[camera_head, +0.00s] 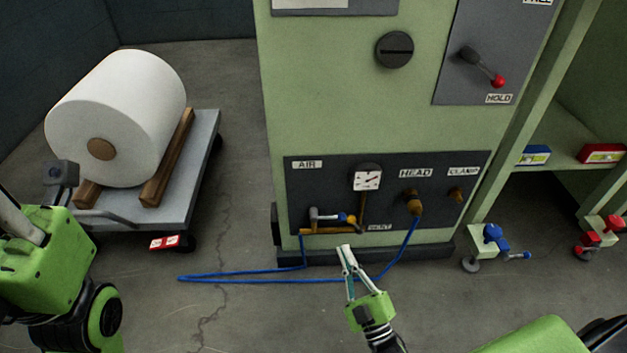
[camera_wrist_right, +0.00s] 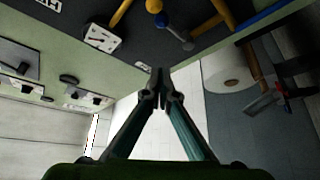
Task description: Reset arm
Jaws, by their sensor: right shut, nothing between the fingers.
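My right gripper (camera_head: 345,249) is in the lower middle of the head view, in front of the base of the green machine (camera_head: 330,100). Its fingers are together and hold nothing. The right wrist view shows the same closed fingertips (camera_wrist_right: 161,72) in the middle, with the machine's dark panel beyond them. My left arm shows at the left edge of the head view, but its gripper fingers are not visible.
The dark panel (camera_head: 330,177) carries a gauge (camera_head: 367,179), a valve and brass fittings. A blue hose (camera_head: 240,281) loops over the floor. A cart (camera_head: 205,150) with a white roll (camera_head: 115,115) stands left. Boxes (camera_head: 601,153) sit on a shelf at right.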

